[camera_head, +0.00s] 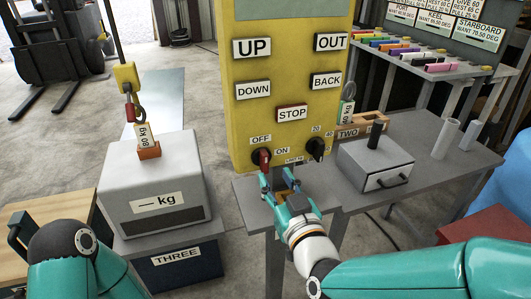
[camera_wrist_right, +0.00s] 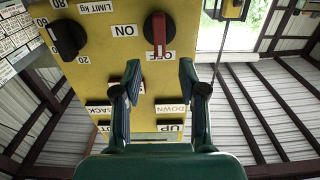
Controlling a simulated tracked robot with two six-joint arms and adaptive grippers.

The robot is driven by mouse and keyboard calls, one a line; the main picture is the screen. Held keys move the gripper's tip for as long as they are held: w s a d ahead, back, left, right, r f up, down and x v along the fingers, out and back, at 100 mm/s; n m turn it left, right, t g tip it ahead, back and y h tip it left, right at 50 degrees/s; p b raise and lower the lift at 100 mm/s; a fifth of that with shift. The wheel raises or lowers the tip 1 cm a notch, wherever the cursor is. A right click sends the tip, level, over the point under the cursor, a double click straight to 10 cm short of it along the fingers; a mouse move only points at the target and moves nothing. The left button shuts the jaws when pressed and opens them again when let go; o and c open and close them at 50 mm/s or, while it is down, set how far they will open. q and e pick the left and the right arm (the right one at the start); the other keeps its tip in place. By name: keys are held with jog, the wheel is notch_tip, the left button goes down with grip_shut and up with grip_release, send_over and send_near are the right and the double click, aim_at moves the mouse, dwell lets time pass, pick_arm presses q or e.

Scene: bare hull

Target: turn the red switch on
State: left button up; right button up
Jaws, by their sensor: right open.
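The red switch (camera_head: 264,159) is a red lever on a round black knob, low on the front of the yellow control panel (camera_head: 243,128). OFF is printed above it and ON to its right. The lever stands roughly upright, towards OFF. In the right wrist view, which is upside down, the switch (camera_wrist_right: 158,32) lies ahead, roughly in line with the gap between the fingers. My right gripper (camera_head: 279,182) is open and empty, just below the switch; it also shows in the right wrist view (camera_wrist_right: 160,74). My left arm shows at the lower left, its gripper out of view.
A black limit dial (camera_head: 315,148) sits right of the switch, with STOP (camera_head: 292,114) above. A grey box with a handle (camera_head: 376,165) stands on the table at right.

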aim_at(266, 161)
jog(key=p+x, duration=0.1)
jog(key=x, duration=0.6)
